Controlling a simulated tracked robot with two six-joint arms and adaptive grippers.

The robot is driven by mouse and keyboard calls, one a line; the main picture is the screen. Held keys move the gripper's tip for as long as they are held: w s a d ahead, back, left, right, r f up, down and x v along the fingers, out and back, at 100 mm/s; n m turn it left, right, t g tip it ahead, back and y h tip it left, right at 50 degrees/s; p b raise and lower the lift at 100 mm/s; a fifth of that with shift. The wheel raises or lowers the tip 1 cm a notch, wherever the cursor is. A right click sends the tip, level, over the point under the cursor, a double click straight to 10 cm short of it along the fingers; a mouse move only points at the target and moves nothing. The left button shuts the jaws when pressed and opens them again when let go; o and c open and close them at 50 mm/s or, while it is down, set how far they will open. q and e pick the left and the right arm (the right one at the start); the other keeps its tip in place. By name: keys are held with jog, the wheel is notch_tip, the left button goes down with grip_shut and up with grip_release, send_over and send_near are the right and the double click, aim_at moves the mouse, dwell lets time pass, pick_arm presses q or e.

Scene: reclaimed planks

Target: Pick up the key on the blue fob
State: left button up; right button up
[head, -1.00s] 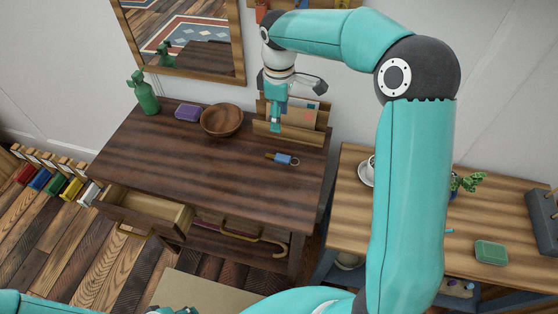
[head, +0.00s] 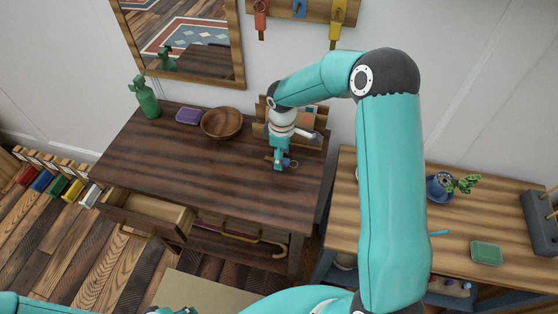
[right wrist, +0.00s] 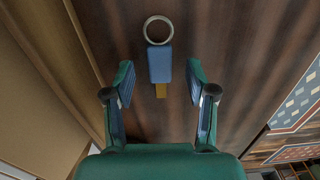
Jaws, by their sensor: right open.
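The key is on a blue fob (right wrist: 159,65) with a metal ring (right wrist: 158,30), lying flat on the dark wooden desk. A short brass part of the key (right wrist: 161,91) shows below the fob in the right wrist view. My right gripper (head: 279,166) is at the key, and hides part of it in the head view. In the right wrist view its two fingers (right wrist: 157,82) are apart, one on each side of the fob, touching neither. Only a small teal and dark piece, perhaps my left gripper, shows at the bottom edge of the head view; its jaws cannot be made out.
A letter rack (head: 262,132) stands behind the gripper at the desk's back. A wooden bowl (head: 222,123), a purple box (head: 189,116) and a green bottle (head: 146,97) stand further left. A drawer (head: 150,214) is open at the front left. The desk's middle is clear.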

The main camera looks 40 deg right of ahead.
jog(key=shift+f, duration=0.6)
grip_shut()
jog(key=shift+r, duration=0.15)
notch_tip(320, 180, up, 20)
jog(key=b, duration=0.1)
